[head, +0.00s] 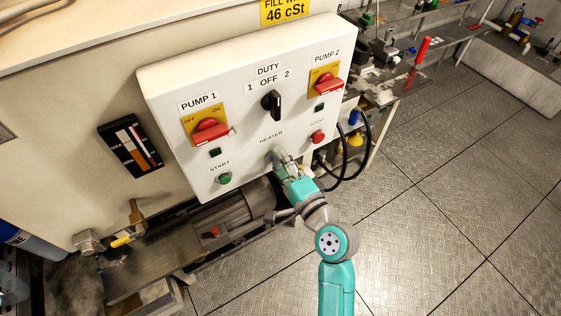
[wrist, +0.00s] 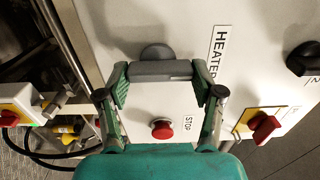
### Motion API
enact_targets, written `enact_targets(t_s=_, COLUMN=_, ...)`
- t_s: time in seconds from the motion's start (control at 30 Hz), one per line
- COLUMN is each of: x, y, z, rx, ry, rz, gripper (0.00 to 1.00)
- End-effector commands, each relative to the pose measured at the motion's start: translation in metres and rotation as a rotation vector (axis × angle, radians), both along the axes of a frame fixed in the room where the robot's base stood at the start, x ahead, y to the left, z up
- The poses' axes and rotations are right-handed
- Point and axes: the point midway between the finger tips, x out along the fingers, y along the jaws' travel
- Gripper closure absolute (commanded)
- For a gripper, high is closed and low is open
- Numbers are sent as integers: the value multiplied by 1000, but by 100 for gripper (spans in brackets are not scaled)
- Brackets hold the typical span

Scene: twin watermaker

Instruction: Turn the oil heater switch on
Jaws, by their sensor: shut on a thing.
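The oil heater switch shows in the wrist view as a grey rotary switch (wrist: 155,54) with a bar handle, beside the HEATER label (wrist: 218,52). The bar lies across the picture there, at about right angles to the label's lettering. My gripper (wrist: 160,78) has one finger at each end of the bar and is shut on it. In the head view my gripper (head: 282,161) is at the panel below the HEATER label (head: 271,137), and it mostly hides the switch. I see no lit lamp by the switch.
The white control panel (head: 180,82) also carries the red pump 1 switch (head: 210,130), red pump 2 switch (head: 328,83), black duty switch (head: 271,103), green start button (head: 224,178) and red stop button (head: 318,137). Black cables (head: 368,150) hang at right. Open floor (head: 430,220) lies right.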

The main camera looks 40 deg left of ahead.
Motion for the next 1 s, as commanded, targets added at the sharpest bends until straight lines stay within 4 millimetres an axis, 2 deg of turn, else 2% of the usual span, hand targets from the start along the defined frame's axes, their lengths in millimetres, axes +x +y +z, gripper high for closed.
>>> enact_targets(t_s=0.37, x=1, y=-1, z=-1, rx=2, ry=7, rz=-1, gripper=68)
enact_targets(t_s=0.4, x=0, y=-1, z=-1, rx=2, ry=7, rz=-1, gripper=28)
enact_targets(t_s=0.5, x=0, y=0, z=-1, rx=2, ry=7, rz=-1, gripper=8)
enact_targets(t_s=0.83, x=0, y=-1, z=0, rx=2, ry=5, rz=0, gripper=8)
enact_targets(t_s=1.0, x=-5, y=-14, z=-1, rx=0, ry=5, rz=-1, gripper=8)
